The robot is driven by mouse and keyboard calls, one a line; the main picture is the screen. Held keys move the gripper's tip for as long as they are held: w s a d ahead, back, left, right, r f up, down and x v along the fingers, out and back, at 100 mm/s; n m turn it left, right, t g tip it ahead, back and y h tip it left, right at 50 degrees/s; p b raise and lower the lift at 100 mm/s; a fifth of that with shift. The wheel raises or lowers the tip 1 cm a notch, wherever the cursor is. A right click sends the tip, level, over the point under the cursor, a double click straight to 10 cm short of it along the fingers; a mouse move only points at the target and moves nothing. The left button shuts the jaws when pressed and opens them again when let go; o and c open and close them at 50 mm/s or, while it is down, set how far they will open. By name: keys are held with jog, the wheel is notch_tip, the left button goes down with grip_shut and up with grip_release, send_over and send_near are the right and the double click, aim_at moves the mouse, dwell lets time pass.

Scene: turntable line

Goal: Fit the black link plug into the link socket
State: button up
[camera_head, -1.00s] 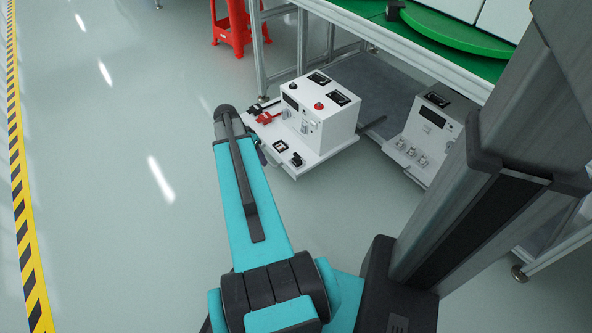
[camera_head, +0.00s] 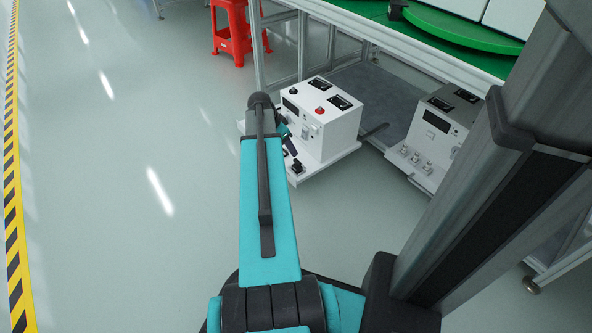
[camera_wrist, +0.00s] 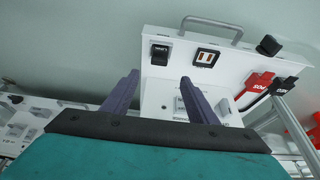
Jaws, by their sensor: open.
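The black link plug (camera_wrist: 159,52), with a pale label, stands near the edge of the white unit's shelf in the wrist view. It also shows on the shelf corner in the head view (camera_head: 297,166). The link socket (camera_wrist: 206,58), a dark frame with copper-coloured contacts, sits just right of it in the wrist view. In the head view my arm hides the socket. My gripper (camera_wrist: 160,77) is open, with its two purple fingers apart and nothing between them. In the wrist picture the plug appears just beyond the gap between the fingertips; I cannot tell the distance.
A metal handle (camera_wrist: 212,22) runs along the shelf edge. A second white unit (camera_head: 436,127) stands right under the green-topped table (camera_head: 460,62). Open floor lies left.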

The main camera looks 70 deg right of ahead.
aim_at(296, 161)
jog(key=b+x, duration=0.3)
jog(key=x, duration=0.5)
jog(key=shift+s+f, duration=0.1)
jog(key=shift+f, duration=0.05)
jog(key=shift+d+f, duration=0.1)
jog(key=b+x, duration=0.2)
jog(key=x, duration=0.1)
jog(key=shift+f+b, duration=0.15)
jog(key=shift+b, duration=0.25)
jog(key=shift+b+x, duration=0.45)
jog(key=shift+x, duration=0.4)
jog(key=c, duration=1.2)
jog(key=shift+c, duration=0.2)
